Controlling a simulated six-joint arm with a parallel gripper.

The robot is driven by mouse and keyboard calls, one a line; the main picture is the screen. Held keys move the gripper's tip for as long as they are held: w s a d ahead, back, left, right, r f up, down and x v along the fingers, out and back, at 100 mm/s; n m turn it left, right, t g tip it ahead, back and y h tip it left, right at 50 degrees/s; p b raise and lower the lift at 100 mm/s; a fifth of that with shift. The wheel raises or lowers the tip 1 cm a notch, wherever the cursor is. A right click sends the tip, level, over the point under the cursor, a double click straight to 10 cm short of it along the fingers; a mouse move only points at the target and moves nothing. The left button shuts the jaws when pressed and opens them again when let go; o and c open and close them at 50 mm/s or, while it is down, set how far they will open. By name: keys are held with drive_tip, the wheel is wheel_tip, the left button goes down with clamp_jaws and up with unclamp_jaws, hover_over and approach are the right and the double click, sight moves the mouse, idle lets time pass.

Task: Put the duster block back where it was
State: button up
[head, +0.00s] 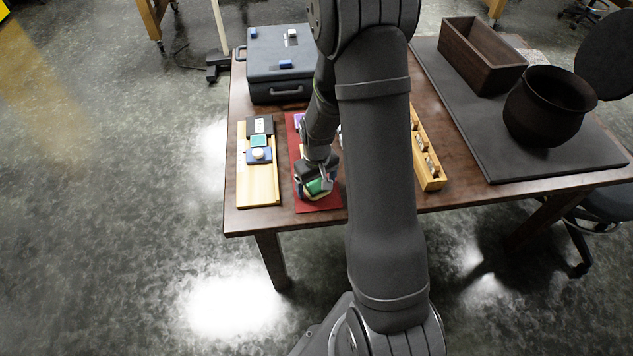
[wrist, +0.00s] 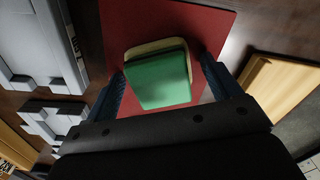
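The duster block appears to be the green-topped block with a cream layer (wrist: 160,78), lying on a red mat (wrist: 118,25) in the wrist view. In the head view its green face (head: 317,187) shows at the near end of the red mat (head: 327,204), partly covered by my gripper (head: 316,176). In the wrist view the two blue fingers of my gripper (wrist: 162,62) stand on either side of the block. A narrow gap shows at the right finger, so the gripper looks open around the block. The left side contact is hard to tell.
A pale wooden board (head: 258,187) left of the mat carries a black box, a green pad and a blue block with a white ball. A grey case (head: 280,75) stands behind. A wooden rack (head: 430,172), dark pot (head: 548,105) and brown trough (head: 482,57) are right.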

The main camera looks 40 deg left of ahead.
sight(316, 182)
wheel_tip(316, 182, up, 12)
drive_tip(key=shift+r, duration=0.2)
idle(0.5)
drive_tip(key=shift+f, duration=0.1)
wheel_tip(316, 182, down, 12)
drive_tip(key=shift+f, duration=0.1)
drive_tip(key=shift+r, duration=1.55)
